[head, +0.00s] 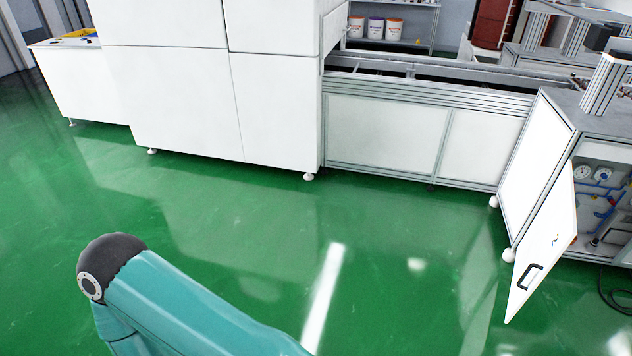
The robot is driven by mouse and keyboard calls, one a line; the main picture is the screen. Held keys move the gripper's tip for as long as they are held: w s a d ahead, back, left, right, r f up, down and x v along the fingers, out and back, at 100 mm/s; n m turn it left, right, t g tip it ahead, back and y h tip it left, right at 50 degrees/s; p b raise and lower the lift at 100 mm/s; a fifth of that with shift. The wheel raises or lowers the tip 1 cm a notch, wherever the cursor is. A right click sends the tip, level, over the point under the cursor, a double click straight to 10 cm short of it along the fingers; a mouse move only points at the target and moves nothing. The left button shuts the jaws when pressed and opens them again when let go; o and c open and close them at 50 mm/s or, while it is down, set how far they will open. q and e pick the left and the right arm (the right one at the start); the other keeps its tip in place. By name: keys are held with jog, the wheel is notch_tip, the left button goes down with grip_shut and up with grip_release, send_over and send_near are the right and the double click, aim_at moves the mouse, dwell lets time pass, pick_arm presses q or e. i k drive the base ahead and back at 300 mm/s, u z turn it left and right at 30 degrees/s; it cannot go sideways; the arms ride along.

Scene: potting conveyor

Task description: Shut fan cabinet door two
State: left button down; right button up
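A white cabinet door (546,248) with a dark handle (530,277) stands open at the right of the head view. It swings out from a grey-framed cabinet (536,160), and gauges (590,173) and blue pipes show inside. No number is readable on the door, so I cannot tell if it is door two. Part of my teal arm shows at the lower left, well apart from the door. Neither of my grippers is in view.
A long white machine housing (178,104) and a low conveyor frame (385,135) run along the back. The green floor (400,260) between my arm and the door is clear. A dark cable (612,290) lies on the floor at the right edge.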

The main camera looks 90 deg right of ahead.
aim_at(554, 227)
jog(key=i, duration=0.25)
jog(key=z, duration=2.55)
jog(key=i, duration=0.2)
jog(key=z, duration=1.8)
jog(key=k, duration=0.45)
jog(key=z, duration=0.45)
jog(key=i, duration=1.55)
jog(key=u, duration=0.45)
